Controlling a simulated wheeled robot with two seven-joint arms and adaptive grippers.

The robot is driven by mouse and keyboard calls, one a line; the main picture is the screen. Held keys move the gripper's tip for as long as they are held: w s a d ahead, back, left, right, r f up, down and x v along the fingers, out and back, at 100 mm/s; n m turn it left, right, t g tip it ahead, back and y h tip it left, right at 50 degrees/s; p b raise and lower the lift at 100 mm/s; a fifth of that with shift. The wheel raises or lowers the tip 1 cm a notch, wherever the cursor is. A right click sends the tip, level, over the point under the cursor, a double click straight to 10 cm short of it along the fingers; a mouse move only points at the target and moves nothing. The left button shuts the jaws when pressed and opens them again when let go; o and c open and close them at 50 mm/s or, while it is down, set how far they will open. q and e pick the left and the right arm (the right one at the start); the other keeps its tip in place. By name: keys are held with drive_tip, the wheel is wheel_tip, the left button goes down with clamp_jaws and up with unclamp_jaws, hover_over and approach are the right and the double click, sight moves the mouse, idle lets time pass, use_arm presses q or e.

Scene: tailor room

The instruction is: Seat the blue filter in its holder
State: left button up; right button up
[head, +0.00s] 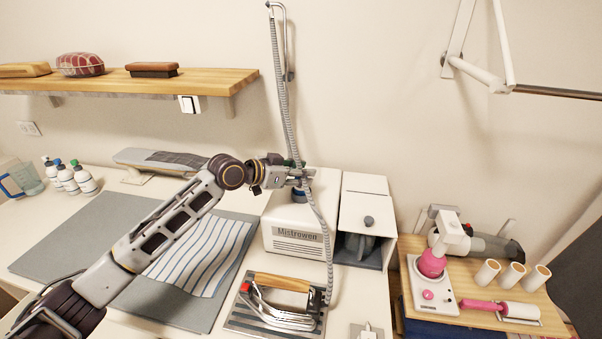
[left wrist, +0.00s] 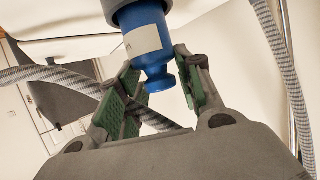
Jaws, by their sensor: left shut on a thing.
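The blue filter (head: 299,196) is upright at the top of the white Mistrowen machine (head: 296,238). In the left wrist view the filter (left wrist: 148,48) has a pale label and a narrow knob end. Its wide end meets a dark ring (left wrist: 113,6), which looks like the holder; how deep it sits I cannot tell. My left gripper (head: 304,177) is above the machine. In the left wrist view its green-padded fingers (left wrist: 160,92) are on both sides of the filter's knob end, shut on it. My right gripper is not in view.
A grey hose (head: 288,100) hangs close beside my left gripper. An iron (head: 280,303) rests on a plate in front of the machine. A white box with a lid knob (head: 366,212) stands to its right. Striped cloth (head: 203,255) and several bottles (head: 70,177) are left.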

use_arm(q)
drive_tip(key=shift+f, duration=0.45)
idle(0.3)
drive_tip(key=o, duration=0.8)
drive_tip(key=shift+c, duration=0.2)
drive_tip(key=shift+a, duration=0.1)
drive_tip(key=p+v, duration=0.2)
drive_tip(key=v, duration=0.9)
drive_tip(key=shift+p, duration=0.3)
idle(0.4)
drive_tip(key=shift+s, duration=0.1)
idle(0.8)
